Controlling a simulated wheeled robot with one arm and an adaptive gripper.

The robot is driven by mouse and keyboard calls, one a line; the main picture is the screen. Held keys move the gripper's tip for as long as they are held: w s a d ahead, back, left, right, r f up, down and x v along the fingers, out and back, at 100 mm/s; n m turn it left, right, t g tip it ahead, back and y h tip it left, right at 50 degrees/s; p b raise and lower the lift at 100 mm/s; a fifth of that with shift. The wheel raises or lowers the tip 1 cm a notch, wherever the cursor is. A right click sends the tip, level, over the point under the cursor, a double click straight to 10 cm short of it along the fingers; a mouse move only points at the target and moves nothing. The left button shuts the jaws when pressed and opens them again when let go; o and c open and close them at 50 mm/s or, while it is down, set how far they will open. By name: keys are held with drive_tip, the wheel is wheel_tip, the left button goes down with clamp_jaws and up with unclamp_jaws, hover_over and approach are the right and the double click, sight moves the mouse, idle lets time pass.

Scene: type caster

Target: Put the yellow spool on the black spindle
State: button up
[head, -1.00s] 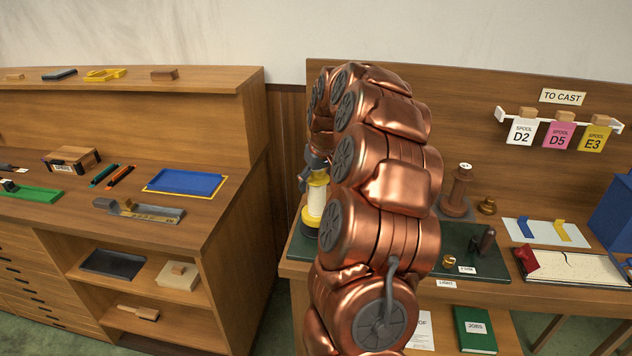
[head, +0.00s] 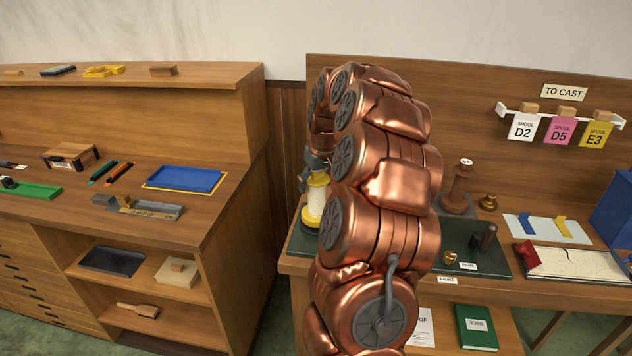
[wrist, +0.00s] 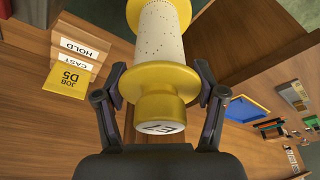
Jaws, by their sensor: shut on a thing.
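The yellow spool (wrist: 160,35) has yellow flanges, a pale speckled core and a marked end cap; the marking is upside down and hard to read. My gripper (wrist: 161,84) is shut on it, with one finger on each side of its near yellow flange. In the head view the spool (head: 317,197) is upright at the left end of the right bench, below my gripper (head: 314,163). A dark round part (head: 308,229) shows directly under the spool. I cannot tell whether it is the black spindle or whether the spool touches it; my arm hides much there.
A dark brown post (head: 459,187) and a brass piece (head: 488,202) stand right of my arm on the right bench. A green mat (head: 490,262) lies before them. The left bench (head: 215,215) holds trays and tools. A gap separates the benches.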

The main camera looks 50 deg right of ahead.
drive_tip(key=shift+f+b, duration=0.45)
drive_tip(key=shift+f, duration=0.35)
drive_tip(key=o, duration=1.8)
drive_tip(key=shift+r, duration=3.05)
